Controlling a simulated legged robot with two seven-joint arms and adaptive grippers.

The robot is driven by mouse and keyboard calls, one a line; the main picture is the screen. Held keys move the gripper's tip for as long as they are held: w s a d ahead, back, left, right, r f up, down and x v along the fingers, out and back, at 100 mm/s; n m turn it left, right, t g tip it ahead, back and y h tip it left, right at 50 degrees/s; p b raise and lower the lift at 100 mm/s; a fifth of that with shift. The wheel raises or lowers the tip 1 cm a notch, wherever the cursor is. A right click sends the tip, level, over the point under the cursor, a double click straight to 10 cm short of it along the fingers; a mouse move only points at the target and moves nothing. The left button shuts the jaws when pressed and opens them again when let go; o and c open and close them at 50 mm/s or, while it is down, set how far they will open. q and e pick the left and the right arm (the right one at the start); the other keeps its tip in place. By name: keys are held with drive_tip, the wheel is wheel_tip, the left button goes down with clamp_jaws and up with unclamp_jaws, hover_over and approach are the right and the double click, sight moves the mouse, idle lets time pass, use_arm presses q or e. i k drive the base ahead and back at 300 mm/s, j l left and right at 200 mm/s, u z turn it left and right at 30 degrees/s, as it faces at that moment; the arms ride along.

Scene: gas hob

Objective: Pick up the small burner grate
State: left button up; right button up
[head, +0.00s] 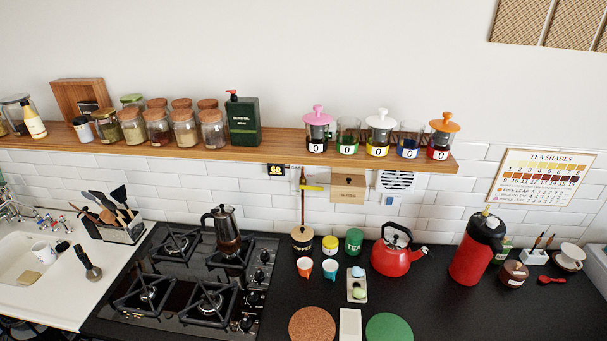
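The black gas hob (185,328) is set in the dark counter at the lower left. It carries several black burner grates: a back left grate (177,245), a front left grate (147,294), and a front right grate (211,304). The back right grate (226,263) lies under a dark coffee pot (226,229), which hides part of it. The grates look similar in size, and I cannot tell for sure which is the small one. Neither of my grippers is in view.
Right of the hob are a red kettle (397,257), orange cup (304,267), blue cup (330,269), cork mat (312,324) and red flask (475,255). A utensil holder (118,232) and sink (22,258) are left. A wooden shelf (270,148) with jars runs above.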

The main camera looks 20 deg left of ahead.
sight(172, 278)
drive_tip(key=u, duration=2.1)
drive_tip(key=z, duration=0.8)
drive_tip(key=j+z, duration=0.8)
drive_tip(key=z, duration=0.15)
drive_tip(key=j+z, duration=0.45)
drive_tip(key=k+j+z, duration=0.1)
drive_tip(key=j+z, duration=0.25)
drive_tip(key=z, duration=0.15)
